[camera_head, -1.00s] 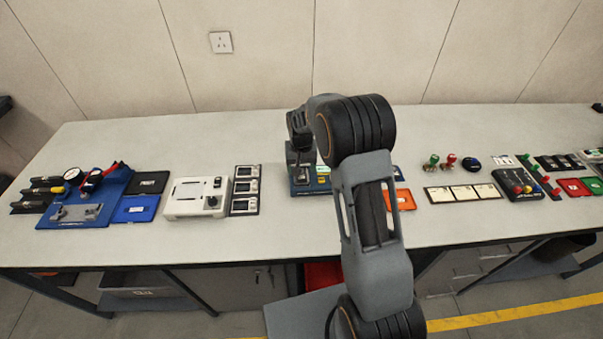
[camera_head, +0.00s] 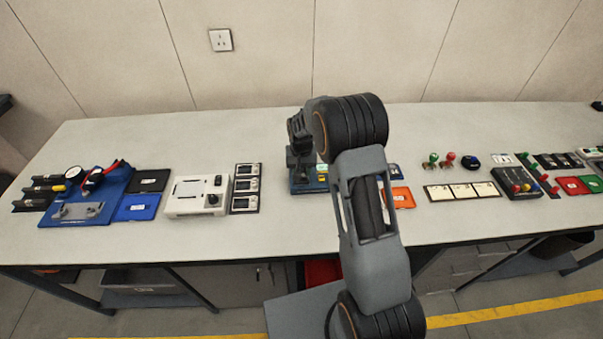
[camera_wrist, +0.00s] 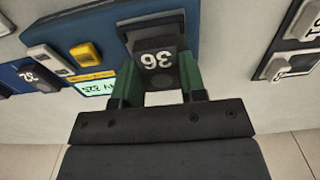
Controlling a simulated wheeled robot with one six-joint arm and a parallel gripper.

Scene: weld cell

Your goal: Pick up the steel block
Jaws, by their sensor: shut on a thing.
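In the wrist view a dark grey block (camera_wrist: 157,62) with a white number, upside down, sits between the two green fingers of my gripper (camera_wrist: 158,88). The fingers are shut on its sides. It appears to be the steel block. Its far end is over the blue device (camera_wrist: 205,15), and I cannot tell whether it touches it. In the head view my gripper (camera_head: 302,172) is over the same blue device (camera_head: 302,188) near the middle of the bench; the block is too small to make out there.
The blue device has a lit display (camera_wrist: 96,88) and a yellow button (camera_wrist: 86,52). A white instrument (camera_head: 197,197) and a dark three-part panel (camera_head: 245,188) stand to its left. An orange tray (camera_head: 401,196) lies right of my arm. The bench front is clear.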

